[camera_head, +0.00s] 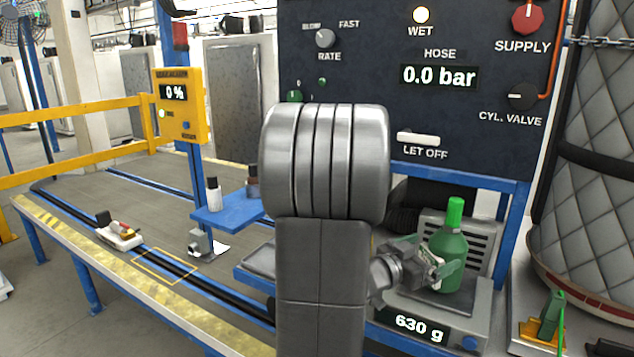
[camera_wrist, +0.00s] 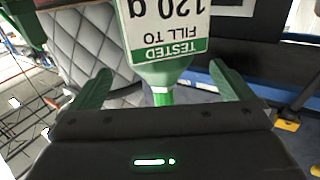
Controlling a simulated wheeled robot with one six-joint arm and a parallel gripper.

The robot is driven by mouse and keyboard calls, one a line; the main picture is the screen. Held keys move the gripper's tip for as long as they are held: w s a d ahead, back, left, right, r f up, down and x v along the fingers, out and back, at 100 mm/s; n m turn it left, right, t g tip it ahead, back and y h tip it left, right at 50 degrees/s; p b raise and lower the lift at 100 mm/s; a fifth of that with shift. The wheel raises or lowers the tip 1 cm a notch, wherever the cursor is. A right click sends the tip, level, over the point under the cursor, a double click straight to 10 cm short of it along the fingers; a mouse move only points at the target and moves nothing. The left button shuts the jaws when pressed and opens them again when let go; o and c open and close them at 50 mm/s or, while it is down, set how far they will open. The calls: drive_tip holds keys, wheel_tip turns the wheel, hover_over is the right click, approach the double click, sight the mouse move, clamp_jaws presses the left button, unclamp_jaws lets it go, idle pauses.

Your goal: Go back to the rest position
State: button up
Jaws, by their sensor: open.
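My arm stands upright in the middle of the head view and hides part of the panel and the bench. My gripper (camera_head: 443,268) is low at the right, beside a green bottle (camera_head: 455,241) that stands upright on a scale (camera_head: 470,320) reading 630 g. In the wrist view, my gripper (camera_wrist: 168,90) has its two green fingers spread wide. The bottle (camera_wrist: 165,72), with a white label reading "TESTED FILL TO 120 g", lies between and beyond them, with a visible gap to each finger.
A dark panel (camera_head: 365,90) shows 0.0 bar, with a lit WET lamp and several knobs. A blue shelf (camera_head: 228,211) holds small bottles. A yellow box (camera_head: 180,112) reads 0 %. A quilted column (camera_head: 600,130) stands at the right. The bench's left part is mostly clear.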

sight(444, 233)
drive_tip(key=x, duration=0.6)
drive_tip(key=shift+w+d+f, duration=0.1)
drive_tip(key=shift+d+f, duration=0.05)
drive_tip(key=shift+d, duration=0.1)
drive_tip(key=shift+a+r+p, duration=0.1)
drive_tip(key=shift+r+p, duration=0.35)
drive_tip(key=shift+r, duration=1.45)
